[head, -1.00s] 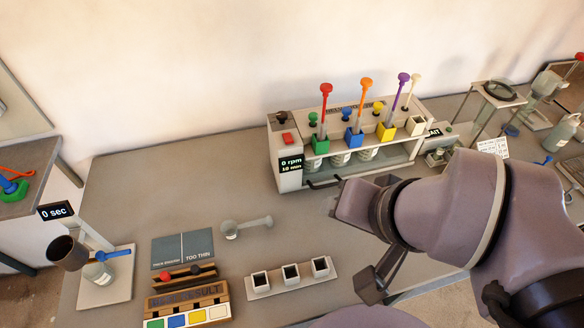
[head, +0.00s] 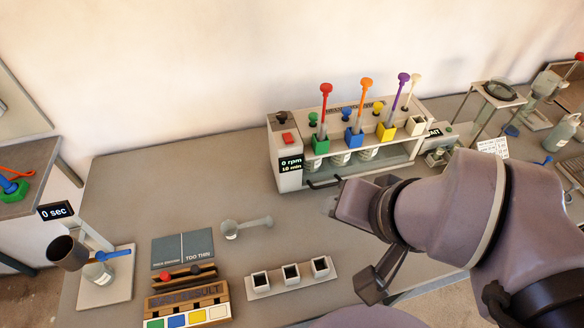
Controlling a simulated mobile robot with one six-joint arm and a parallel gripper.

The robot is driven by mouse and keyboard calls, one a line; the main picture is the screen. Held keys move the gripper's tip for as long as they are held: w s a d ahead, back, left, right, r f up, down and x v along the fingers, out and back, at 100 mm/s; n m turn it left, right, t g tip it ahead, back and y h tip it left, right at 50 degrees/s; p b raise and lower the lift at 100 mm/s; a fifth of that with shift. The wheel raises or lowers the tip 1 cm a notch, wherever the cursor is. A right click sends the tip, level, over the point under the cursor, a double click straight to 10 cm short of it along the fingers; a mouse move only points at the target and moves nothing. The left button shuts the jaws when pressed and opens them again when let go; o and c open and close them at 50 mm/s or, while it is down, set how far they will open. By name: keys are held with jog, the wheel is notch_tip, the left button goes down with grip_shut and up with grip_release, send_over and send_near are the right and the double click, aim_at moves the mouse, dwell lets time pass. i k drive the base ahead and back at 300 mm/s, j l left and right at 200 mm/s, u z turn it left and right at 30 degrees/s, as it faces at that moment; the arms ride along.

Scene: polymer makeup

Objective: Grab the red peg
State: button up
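A small peg with a round red top (head: 165,276) stands in the wooden rack (head: 188,292) at the front left of the table, beside a dark-topped peg (head: 195,269). The rack has lettering and coloured squares along its front. My gripper (head: 355,246) is to the right of the rack, above the table's front edge. Its two fingers are spread apart with nothing seen between them. The red peg is well clear of the gripper.
A row of three black-holed blocks (head: 290,292) lies between rack and gripper. A grey spoon-like tool (head: 246,228) and a dark panel (head: 183,250) lie behind. A stirring machine (head: 289,178) with coloured rods, one red-headed (head: 326,88), stands at the back. A beaker tray (head: 106,293) is at left.

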aim_at(164, 276)
jog(key=u, duration=1.9)
jog(key=k, duration=0.35)
jog(key=i+j+z, duration=0.2)
jog(key=z, duration=0.15)
jog(key=i+j+z, duration=0.2)
jog(key=j+z, duration=0.2)
jog(key=i+j+z, duration=0.15)
jog(key=j+z, duration=0.55)
jog(key=i, duration=0.05)
